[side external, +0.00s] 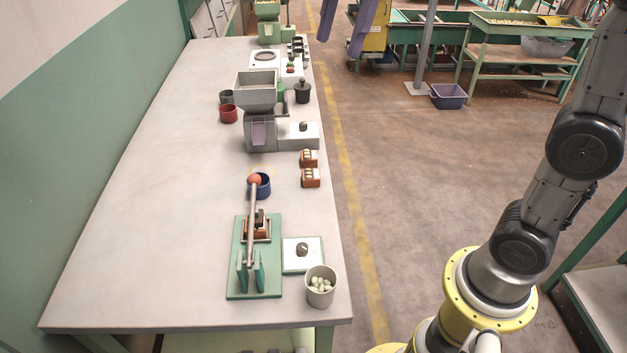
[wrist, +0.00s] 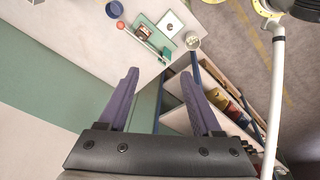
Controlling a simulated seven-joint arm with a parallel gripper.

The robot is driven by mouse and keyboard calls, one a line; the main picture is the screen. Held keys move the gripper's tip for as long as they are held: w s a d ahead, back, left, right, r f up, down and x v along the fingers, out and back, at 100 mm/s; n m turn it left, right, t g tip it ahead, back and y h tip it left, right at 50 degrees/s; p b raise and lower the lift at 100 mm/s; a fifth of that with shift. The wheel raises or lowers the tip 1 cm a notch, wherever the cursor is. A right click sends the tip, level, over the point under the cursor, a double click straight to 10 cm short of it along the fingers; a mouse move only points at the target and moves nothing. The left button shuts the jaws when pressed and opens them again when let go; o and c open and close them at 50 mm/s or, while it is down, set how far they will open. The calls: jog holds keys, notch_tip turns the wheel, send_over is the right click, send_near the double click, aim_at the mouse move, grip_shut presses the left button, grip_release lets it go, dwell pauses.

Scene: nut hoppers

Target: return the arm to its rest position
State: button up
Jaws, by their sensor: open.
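My gripper (wrist: 159,73) is open, with its two purple fingers spread apart and nothing between them in the wrist view. In the side external view the fingers of my gripper (side external: 341,45) hang into the top edge of the picture, high above the floor side of the bench; the rest of the hand is cut off. The fingers touch nothing that I can see. In the wrist view the bench with the green lever press (wrist: 150,38) lies well beyond the fingertips.
The long grey bench (side external: 130,180) carries the lever press (side external: 238,284), a cup of pale nuts (side external: 320,288), a blue cup (side external: 261,188), a grey hopper machine (side external: 258,110) and a red cup (side external: 228,114). Shelves (wrist: 190,121) show below the bench. Open floor (side external: 420,180) lies right.

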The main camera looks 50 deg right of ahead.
jog(key=s+d+f+m+t, duration=0.2)
jog(key=s+m, duration=0.2)
jog(key=s, duration=0.5)
jog(key=s+d+f+m+t+h, duration=0.1)
jog(key=s+f+m, duration=0.3)
jog(key=f+m, duration=0.2)
jog(key=s+d+f+m+t+h, duration=0.1)
jog(key=s+f+m, duration=0.3)
jog(key=f, duration=0.5)
jog(key=shift+d+m, duration=0.55)
jog(key=shift+m, duration=0.65)
